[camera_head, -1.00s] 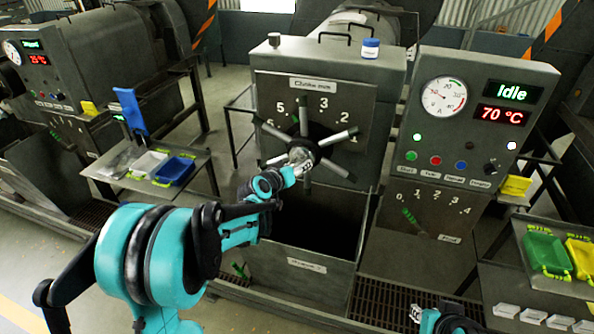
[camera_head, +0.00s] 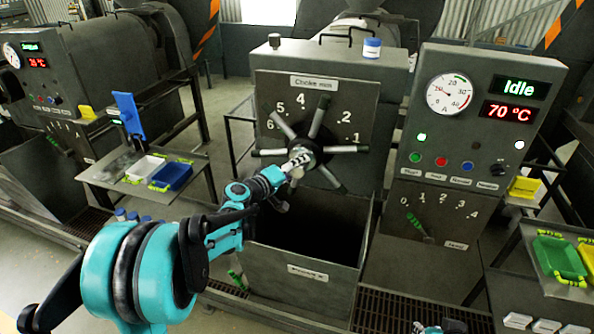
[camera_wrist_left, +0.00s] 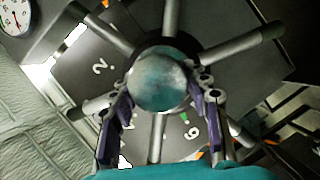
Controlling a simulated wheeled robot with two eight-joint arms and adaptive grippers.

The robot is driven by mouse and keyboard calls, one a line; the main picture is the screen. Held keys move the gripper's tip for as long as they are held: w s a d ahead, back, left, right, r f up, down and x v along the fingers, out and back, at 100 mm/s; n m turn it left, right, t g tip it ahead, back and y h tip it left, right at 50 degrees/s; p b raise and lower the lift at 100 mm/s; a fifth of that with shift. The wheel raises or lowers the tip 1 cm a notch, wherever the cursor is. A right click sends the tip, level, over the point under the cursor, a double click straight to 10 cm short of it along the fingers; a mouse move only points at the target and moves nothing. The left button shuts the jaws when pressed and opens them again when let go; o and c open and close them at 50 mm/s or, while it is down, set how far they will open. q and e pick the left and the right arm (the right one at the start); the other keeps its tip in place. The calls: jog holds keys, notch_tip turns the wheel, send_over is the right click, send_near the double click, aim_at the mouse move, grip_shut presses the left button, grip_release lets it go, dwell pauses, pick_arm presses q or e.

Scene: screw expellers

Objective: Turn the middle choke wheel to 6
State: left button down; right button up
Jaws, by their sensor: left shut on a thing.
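The choke wheel (camera_head: 348,149), with several grey spokes around a hub, sits on the middle machine's front below a "Choke mm" label. Its dial plate (camera_head: 360,100) carries numbers from 1 at the right to 6 at the left. My left gripper (camera_head: 298,162) is shut on the wheel's hub. In the left wrist view the round hub (camera_wrist_left: 160,80) lies between the fingers of my left gripper (camera_wrist_left: 163,95). A small green mark (camera_wrist_left: 184,118) shows there near the 6. My right gripper (camera_head: 438,328) barely shows at the bottom edge, its fingers unclear.
A control panel (camera_head: 455,150) reading Idle and 70 °C stands to the right. A side table (camera_head: 105,175) with white and blue trays is at the left. An open bin (camera_head: 300,268) lies below the wheel. A blue-lidded jar (camera_head: 372,48) stands on top.

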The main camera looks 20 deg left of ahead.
dwell(0.3)
pick_arm(q)
jog(key=c, duration=0.7)
grip_release()
jog(key=shift+c, duration=0.2)
jog(key=v, duration=1.2)
jog(key=shift+a+f, duration=0.1)
